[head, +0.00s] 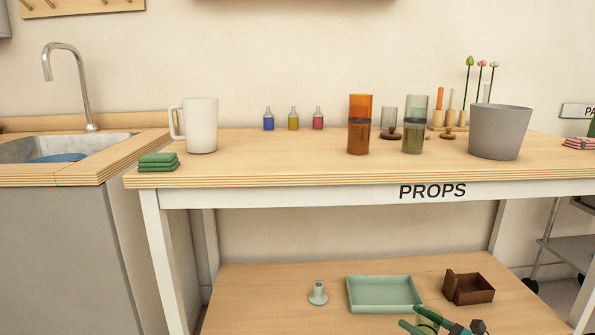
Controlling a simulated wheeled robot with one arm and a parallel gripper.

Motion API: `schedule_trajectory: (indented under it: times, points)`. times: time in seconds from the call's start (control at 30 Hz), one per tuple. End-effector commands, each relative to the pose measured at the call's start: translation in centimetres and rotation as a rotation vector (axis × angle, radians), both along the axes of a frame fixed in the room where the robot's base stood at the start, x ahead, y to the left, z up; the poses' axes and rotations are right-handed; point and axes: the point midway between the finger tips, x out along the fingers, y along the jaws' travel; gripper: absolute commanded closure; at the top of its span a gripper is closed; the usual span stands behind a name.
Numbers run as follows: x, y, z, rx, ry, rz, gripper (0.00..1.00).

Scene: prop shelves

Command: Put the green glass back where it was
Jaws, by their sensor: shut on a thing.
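My gripper (428,322) is at the bottom edge of the head view, in front of the lower shelf. It is shut on a green translucent thing (427,324), which looks like the green glass. Only its upper part shows between the fingers; the rest is cut off by the frame. A tall grey-green see-through glass form (414,125) stands upright on the PROPS table top (290,165). A similar amber one (359,125) stands to its left.
A grey bucket (499,133), white mug (201,126), green folded cloths (158,162) and several small bottles (293,119) stand on the table. The lower shelf (250,285) holds a mint tray (384,294), brown box (468,288) and pale candleholder (318,294). The table's front middle is clear.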

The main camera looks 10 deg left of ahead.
Motion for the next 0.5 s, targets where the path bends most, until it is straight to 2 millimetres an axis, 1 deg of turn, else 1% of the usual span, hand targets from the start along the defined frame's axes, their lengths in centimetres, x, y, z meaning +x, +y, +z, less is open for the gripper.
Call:
schedule_trajectory:
  times: [0.03, 0.23, 0.43, 0.5]
  points:
    - [0.0, 0.0, -2.2, 0.001, -0.001, 0.000, 1.00]
    - [0.0, 0.0, -5.5, 0.001, -0.001, 0.000, 1.00]
    - [0.0, 0.0, -8.1, 0.001, -0.001, 0.000, 1.00]
    - [0.1, 0.0, -7.0, -0.002, -0.001, 0.001, 1.00]
